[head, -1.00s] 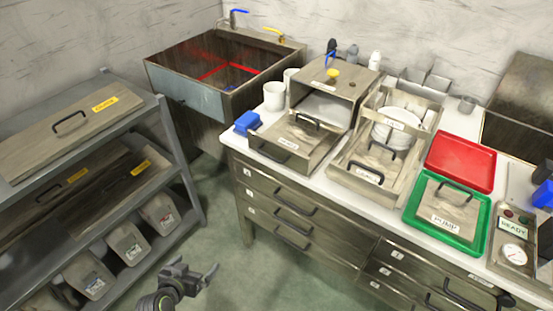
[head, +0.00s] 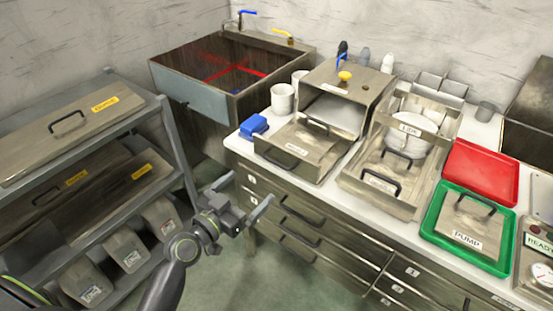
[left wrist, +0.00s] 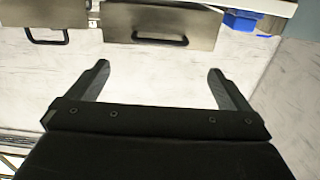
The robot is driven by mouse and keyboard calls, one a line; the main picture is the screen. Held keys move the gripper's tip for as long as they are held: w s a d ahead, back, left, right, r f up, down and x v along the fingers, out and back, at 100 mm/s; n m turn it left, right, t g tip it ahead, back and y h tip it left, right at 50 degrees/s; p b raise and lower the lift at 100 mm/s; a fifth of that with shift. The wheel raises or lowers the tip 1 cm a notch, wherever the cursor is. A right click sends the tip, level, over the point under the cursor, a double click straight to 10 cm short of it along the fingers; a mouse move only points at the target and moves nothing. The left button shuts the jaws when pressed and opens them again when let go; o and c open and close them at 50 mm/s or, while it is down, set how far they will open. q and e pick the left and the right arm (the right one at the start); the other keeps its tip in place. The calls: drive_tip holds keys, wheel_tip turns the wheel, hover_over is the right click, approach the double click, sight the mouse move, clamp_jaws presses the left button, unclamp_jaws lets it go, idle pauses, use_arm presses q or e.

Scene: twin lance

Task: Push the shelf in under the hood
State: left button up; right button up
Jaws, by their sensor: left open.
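The shelf (head: 306,140) is a flat metal slab on the white counter, with handles and a label. It sticks out toward the counter's front edge from below the metal hood (head: 328,73). The hood is boxy, with a yellow knob, and its opening shows above the shelf's back part. My left gripper (head: 245,195) is open and empty, in front of the drawers, lower than the shelf and apart from it. In the left wrist view its two fingers (left wrist: 158,70) are spread, and a metal panel with a black handle (left wrist: 165,20), seemingly the shelf's front, lies beyond them.
A blue block (head: 253,126) lies left of the shelf, and a rack with plates (head: 380,175) stands close on its right. White cups (head: 282,97) are behind the block. A grey rack (head: 178,140) stands at left. Green (head: 432,220) and red (head: 480,165) trays are farther right.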

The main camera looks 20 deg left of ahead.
sight(276, 163)
use_arm(q)
drive_tip(key=p+x, duration=0.2)
drive_tip(key=x, duration=1)
drive_tip(key=shift+f, duration=0.1)
drive_tip(key=shift+c, duration=0.3)
